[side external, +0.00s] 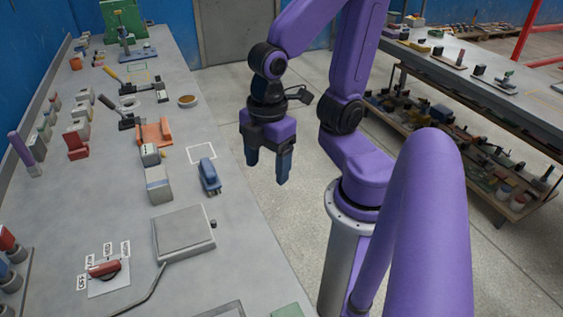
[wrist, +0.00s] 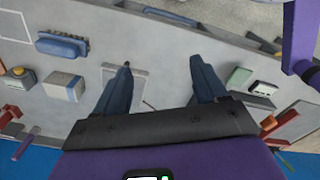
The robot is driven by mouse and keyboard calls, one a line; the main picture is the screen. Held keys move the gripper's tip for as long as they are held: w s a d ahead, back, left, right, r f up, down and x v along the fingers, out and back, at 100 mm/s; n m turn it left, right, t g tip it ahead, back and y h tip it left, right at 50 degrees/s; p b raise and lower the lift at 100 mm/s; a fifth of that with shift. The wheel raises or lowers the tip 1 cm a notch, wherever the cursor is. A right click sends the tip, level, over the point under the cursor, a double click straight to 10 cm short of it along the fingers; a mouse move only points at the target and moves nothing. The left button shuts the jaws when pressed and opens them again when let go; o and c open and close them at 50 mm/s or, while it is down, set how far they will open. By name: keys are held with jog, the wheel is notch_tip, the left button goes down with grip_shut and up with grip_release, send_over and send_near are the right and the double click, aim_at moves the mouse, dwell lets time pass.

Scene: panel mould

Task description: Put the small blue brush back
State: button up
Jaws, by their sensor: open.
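The small blue brush (side external: 209,176) lies on the grey workbench, near its right edge. It also shows at the upper left of the wrist view (wrist: 62,45). A white outlined square (side external: 201,152) is marked on the bench just beyond the brush, and nothing lies in it. My gripper (side external: 266,172) is open and empty, with its fingers pointing down, raised and to the right of the brush. In the wrist view its two fingers (wrist: 161,64) are wide apart, with no object held between them.
A grey flat-topped box (side external: 183,233) stands nearer the camera than the brush. Grey blocks (side external: 158,184) stand left of the brush, with an orange piece (side external: 155,132) behind them. A red-handled switch (side external: 104,268) is at the front left. The bench's right edge is close to the brush.

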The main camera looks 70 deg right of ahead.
jog(key=s+m, duration=0.1)
jog(key=s, duration=0.2)
jog(key=shift+d+r, duration=0.1)
jog(key=shift+d, duration=0.05)
